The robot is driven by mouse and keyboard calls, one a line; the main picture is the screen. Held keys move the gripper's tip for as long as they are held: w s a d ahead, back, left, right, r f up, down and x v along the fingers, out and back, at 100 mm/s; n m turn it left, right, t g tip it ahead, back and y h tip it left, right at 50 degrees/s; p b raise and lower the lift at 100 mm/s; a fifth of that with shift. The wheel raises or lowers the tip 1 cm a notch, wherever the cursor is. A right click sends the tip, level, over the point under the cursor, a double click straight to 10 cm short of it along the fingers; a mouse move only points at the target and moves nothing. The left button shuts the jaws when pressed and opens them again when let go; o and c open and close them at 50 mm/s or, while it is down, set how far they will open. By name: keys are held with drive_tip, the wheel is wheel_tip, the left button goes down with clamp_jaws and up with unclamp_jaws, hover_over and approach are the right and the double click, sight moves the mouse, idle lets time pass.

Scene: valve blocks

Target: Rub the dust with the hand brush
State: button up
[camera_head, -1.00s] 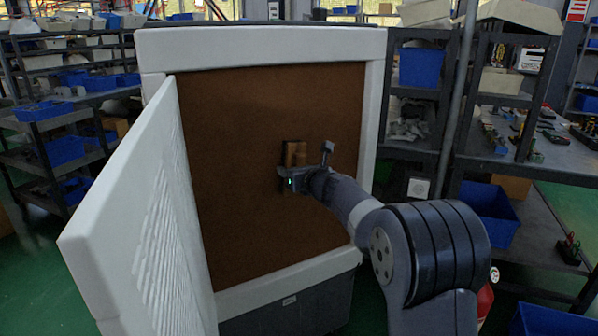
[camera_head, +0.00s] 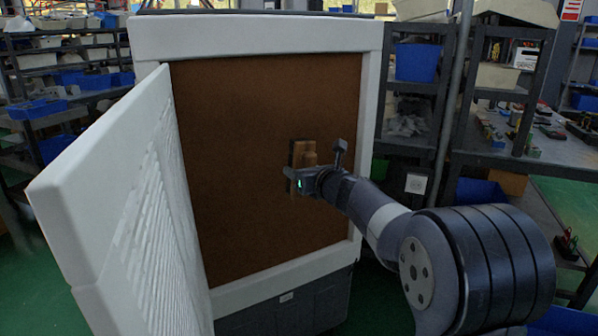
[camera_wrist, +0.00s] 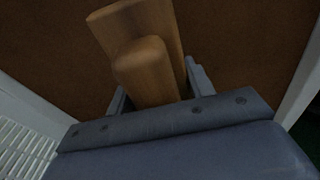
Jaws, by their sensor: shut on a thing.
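The hand brush (camera_head: 306,152) is wooden and brown. My gripper (camera_head: 300,176) is shut on its handle and holds it up in front of the brown panel inside the white-framed cabinet. In the wrist view the wooden brush (camera_wrist: 142,55) stands between my two fingers (camera_wrist: 155,95), with the brown panel behind it. The dust seems to be the brown layer (camera_head: 240,130) that covers the panel evenly; I see no clean patch on it. Whether the bristles touch the panel is hidden.
The white louvred door (camera_head: 120,210) stands open on the left, reaching toward me. The white frame (camera_head: 260,36) borders the panel. Dark shelves with blue bins (camera_head: 417,62) and a workbench (camera_head: 510,165) stand on the right.

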drive_tip(key=shift+f+b+v, duration=0.1)
drive_tip(key=shift+b+v, duration=0.15)
drive_tip(key=shift+v, duration=0.5)
drive_tip(key=shift+f+b+v, duration=0.15)
drive_tip(key=shift+b+v, duration=0.05)
drive_tip(key=shift+v, duration=0.55)
drive_tip(key=shift+s+p, duration=0.1)
drive_tip(key=shift+p, duration=0.4)
